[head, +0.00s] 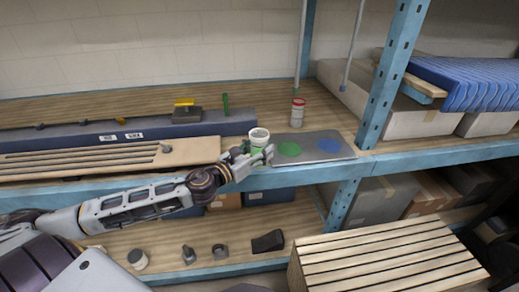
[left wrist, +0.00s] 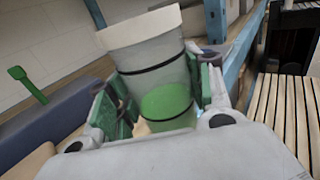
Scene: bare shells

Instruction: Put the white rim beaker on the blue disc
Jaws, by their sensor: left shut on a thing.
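The white rim beaker (head: 259,136) is a pale, see-through cup with a broad white rim and dark bands. My left gripper (head: 257,154) is shut around its lower part, just left of the grey board (head: 316,138). In the left wrist view the beaker (left wrist: 150,60) stands between the green-padded fingers (left wrist: 150,100); a round green patch shows at its lower wall. The blue disc (head: 330,146) lies bare on the board's right part, to the right of the beaker. The green disc (head: 289,149) lies between them. My right gripper is out of view.
A red-rimmed beaker (head: 298,112) stands at the board's back edge. A blue upright (head: 392,75) rises right of the board. A wooden strip (head: 110,158) and a dark blue block (head: 80,136) lie left. The shelf's blue front edge (head: 400,156) runs below.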

